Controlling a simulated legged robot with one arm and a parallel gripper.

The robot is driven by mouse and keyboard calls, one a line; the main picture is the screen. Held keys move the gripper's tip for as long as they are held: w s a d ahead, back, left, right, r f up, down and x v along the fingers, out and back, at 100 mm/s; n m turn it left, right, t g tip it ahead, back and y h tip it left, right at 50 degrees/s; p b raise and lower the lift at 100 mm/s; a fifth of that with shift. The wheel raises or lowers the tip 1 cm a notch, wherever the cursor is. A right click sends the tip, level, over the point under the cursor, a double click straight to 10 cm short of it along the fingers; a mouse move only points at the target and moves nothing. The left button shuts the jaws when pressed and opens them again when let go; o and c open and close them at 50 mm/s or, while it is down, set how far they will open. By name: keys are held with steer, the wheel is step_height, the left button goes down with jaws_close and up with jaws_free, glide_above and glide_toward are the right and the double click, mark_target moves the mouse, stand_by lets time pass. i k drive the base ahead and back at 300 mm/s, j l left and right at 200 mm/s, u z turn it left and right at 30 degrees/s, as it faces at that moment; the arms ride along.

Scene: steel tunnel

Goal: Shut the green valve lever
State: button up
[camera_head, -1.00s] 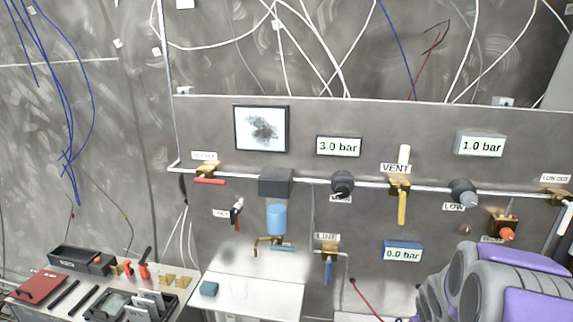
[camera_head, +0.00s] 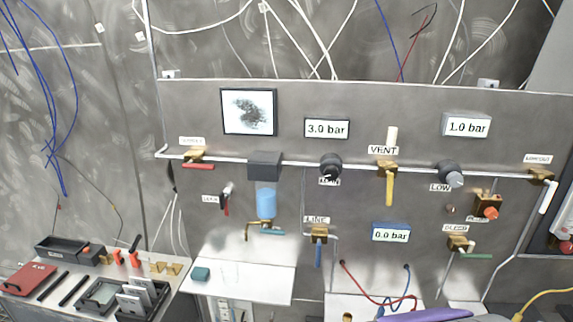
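The green lever (camera_head: 477,256) lies roughly level, pointing right from a brass valve (camera_head: 459,243) labelled BLEED at the lower right of the grey panel. A thin pipe runs down from that valve. A shorter teal lever (camera_head: 272,232) sits on a brass fitting under the blue filter bowl (camera_head: 266,202). My gripper is not in view; only a purple and grey part of my arm shows at the bottom edge, below the BLEED valve.
Yellow VENT (camera_head: 390,188), blue LINE (camera_head: 318,256), red (camera_head: 199,167) and white (camera_head: 547,197) levers are on the panel (camera_head: 350,105). Red and blue hoses hang below. A tool bench (camera_head: 180,285) stands lower left. A yellow cable (camera_head: 545,300) is lower right.

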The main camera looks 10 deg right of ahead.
mark_target(463, 255)
steer(key=z, duration=1.4)
